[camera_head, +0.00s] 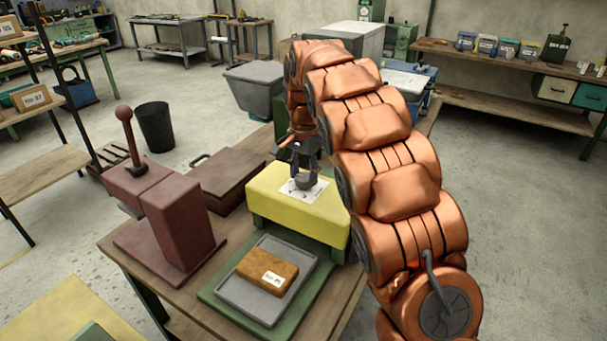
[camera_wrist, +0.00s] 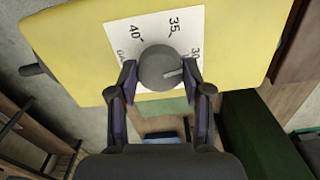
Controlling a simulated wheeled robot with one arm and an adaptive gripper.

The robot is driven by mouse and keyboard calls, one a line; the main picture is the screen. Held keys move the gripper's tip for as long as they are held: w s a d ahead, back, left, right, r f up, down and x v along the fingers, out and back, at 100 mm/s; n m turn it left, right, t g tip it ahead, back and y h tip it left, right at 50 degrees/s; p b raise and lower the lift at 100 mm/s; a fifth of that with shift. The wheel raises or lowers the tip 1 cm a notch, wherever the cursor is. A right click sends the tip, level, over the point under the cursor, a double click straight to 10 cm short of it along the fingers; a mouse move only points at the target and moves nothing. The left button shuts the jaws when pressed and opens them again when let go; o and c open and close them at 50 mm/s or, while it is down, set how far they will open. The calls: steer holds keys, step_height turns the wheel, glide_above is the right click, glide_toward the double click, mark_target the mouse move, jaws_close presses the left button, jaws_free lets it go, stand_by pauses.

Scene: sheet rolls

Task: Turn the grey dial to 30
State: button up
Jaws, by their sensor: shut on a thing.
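The grey dial (camera_head: 305,181) sits on a white scale card (camera_head: 318,188) on top of the yellow box (camera_head: 275,196). In the wrist view, the round dial (camera_wrist: 158,66) lies between the two fingers of my gripper (camera_wrist: 159,74), which is shut on it. A light pointer line on the dial points right in that view, toward the right finger. The card (camera_wrist: 150,26) shows 40 and 35 above the dial. A number that looks like 30 is at the right, partly hidden by the right finger; exact alignment cannot be told.
In front of the yellow box, a grey tray (camera_head: 237,290) holds a brown labelled block (camera_head: 268,271). A dark red block (camera_head: 182,228) and a lever with a ball handle (camera_head: 127,128) stand left. A flat dark red case (camera_head: 228,180) lies behind them. My arm covers the right side.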

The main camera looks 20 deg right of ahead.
mark_target(304, 176)
steer(key=shift+m, duration=1.1)
steer(key=o, duration=1.2)
steer(key=shift+c, duration=0.2)
steer(key=shift+r, duration=3.8)
